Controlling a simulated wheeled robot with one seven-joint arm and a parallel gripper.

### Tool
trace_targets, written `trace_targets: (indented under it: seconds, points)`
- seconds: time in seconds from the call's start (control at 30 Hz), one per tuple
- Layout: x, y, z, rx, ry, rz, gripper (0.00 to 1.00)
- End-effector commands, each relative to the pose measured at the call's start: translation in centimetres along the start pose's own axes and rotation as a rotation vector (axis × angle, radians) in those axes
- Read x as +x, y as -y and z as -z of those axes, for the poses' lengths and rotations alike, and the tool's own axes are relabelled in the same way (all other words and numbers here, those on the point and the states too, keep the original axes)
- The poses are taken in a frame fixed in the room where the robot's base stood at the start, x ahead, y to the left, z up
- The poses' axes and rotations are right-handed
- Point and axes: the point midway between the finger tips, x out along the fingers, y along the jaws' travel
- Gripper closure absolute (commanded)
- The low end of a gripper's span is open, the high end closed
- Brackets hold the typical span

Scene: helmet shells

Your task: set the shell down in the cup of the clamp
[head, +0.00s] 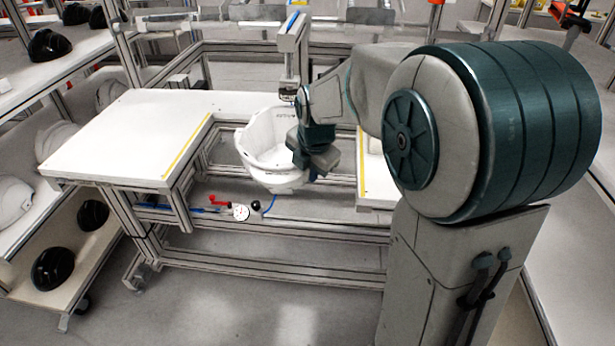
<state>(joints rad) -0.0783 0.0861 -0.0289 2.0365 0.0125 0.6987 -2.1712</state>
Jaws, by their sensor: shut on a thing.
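The white helmet shell (258,137) is in the middle of the head view, in the gap between two white table tops, with its hollow side facing up and toward me. My gripper (307,152) is at the shell's right side and shut on its wall; the fingertips are mostly hidden by the wrist and the shell. The clamp's upright arm (291,45) stands behind the shell, its head just above the shell's far rim. The clamp's cup cannot be made out clearly under the shell, so I cannot tell whether the two touch.
A white table top with a yellow edge stripe (187,146) lies left of the gap. Below are a dial gauge (240,212), a red lever (219,200) and frame rails. Shelves at left hold black helmets (52,268) and white shells (14,200). My arm hides much of the right side.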

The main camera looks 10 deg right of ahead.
Motion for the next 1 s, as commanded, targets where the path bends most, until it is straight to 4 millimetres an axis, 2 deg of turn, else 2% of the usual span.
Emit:
trace_targets:
  seconds: [1.0]
  points:
    - [3.3,-6.5,-9.8,0.000,0.001,-0.001,1.00]
